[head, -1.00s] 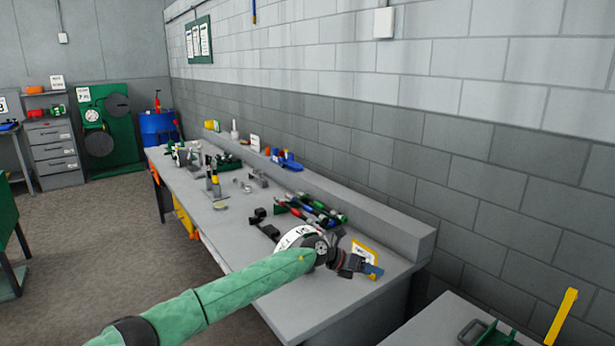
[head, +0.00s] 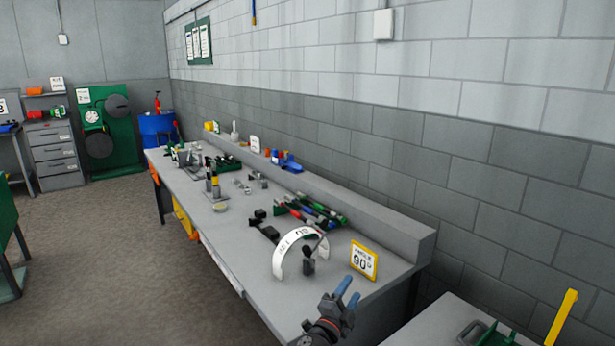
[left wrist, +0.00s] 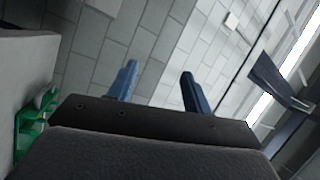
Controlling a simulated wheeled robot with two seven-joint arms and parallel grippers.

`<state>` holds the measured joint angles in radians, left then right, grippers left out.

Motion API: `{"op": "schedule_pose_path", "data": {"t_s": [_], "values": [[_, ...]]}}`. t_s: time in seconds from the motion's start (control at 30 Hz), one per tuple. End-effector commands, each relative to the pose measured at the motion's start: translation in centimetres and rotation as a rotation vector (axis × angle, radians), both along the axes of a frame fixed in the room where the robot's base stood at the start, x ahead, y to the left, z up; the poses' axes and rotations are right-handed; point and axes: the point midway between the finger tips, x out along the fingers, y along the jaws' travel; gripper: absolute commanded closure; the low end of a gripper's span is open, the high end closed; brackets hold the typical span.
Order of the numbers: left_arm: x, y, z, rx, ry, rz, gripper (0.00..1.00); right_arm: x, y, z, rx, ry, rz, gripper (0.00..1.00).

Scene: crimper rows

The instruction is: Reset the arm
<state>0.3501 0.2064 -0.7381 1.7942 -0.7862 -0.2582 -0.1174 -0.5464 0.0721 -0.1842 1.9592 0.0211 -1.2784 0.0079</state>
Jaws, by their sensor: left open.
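My left gripper (head: 347,289) is at the front right end of the long grey bench, in the lower middle of the head view. Its two blue fingers stand apart with nothing between them. In the left wrist view the same open fingers (left wrist: 158,88) point toward the block wall, with empty space between them. The rest of my left arm is mostly below the head view's edge. My right gripper does not show.
On the long bench (head: 270,285) stand a white arched scale (head: 290,241), a yellow-framed 90 sign (head: 364,260) and several coloured-handled tools (head: 312,212). A second grey bench (head: 430,325) with a yellow upright bar (head: 561,316) is at lower right.

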Motion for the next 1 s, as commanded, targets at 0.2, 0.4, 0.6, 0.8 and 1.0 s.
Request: {"op": "schedule_pose_path", "data": {"t_s": [0.2, 0.4, 0.6, 0.8, 1.0], "values": [[-3.0, 6.7, -4.0, -0.183, 0.261, 0.186, 0.5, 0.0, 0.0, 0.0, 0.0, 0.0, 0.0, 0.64], [-7.0, 12.7, -8.3, -0.322, 0.505, 0.349, 0.5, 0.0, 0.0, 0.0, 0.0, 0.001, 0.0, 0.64], [-12.6, 18.5, -12.8, -0.436, 0.753, 0.505, 0.5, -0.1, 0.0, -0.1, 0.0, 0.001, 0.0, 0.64], [-19.8, 23.5, -16.9, -0.525, 1.002, 0.65, 0.5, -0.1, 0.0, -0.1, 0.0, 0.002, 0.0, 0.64], [-28.2, 27.6, -19.7, -0.59, 1.244, 0.783, 0.5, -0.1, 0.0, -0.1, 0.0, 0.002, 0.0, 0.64]]}}
